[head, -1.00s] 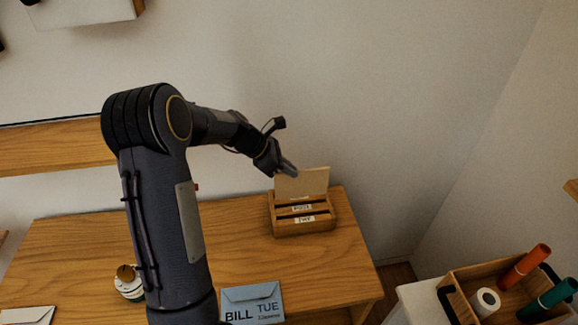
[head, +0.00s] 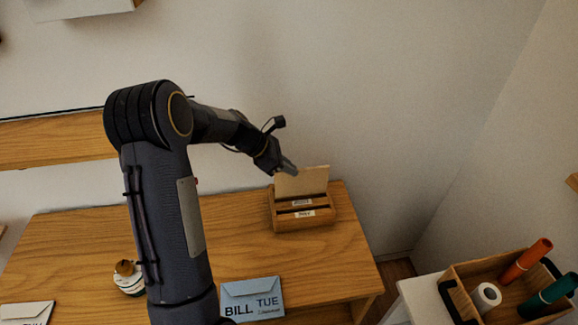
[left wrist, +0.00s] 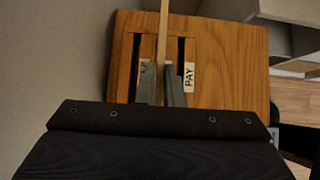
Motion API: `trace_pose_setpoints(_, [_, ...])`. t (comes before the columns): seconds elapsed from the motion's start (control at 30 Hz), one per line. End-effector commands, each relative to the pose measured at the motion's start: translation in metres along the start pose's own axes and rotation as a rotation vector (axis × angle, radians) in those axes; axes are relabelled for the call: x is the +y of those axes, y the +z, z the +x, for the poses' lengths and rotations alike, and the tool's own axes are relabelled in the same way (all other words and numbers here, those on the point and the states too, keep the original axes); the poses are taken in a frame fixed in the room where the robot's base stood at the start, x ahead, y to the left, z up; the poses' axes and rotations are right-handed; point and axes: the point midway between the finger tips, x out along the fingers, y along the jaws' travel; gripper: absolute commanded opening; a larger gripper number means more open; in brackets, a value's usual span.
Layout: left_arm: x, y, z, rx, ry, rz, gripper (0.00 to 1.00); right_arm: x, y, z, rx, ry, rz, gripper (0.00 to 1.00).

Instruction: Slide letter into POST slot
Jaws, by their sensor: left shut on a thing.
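A tan letter (head: 303,181) stands upright at the back of a small wooden slotted box (head: 308,224) on the desk. My left gripper (head: 288,169) is shut on the letter's upper left edge. In the left wrist view the fingers (left wrist: 162,88) pinch the letter, which shows as a thin edge (left wrist: 163,35) over the box (left wrist: 225,60), between two dark slots. The PAY label (left wrist: 189,77) is beside the right slot; the label by the left slot is mostly hidden by the fingers. I cannot tell whether the letter's lower edge is inside a slot. My right gripper is out of view.
A wooden crate (head: 465,278) with rolls is at right. The wall is close behind the box.

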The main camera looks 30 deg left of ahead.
Motion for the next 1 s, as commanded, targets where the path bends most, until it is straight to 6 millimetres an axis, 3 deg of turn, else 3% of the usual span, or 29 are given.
trace_pose_setpoints(1.0, [0.0000,-0.0051,0.0059,-0.001,0.000,0.001,0.00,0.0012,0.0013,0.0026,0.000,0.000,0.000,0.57])
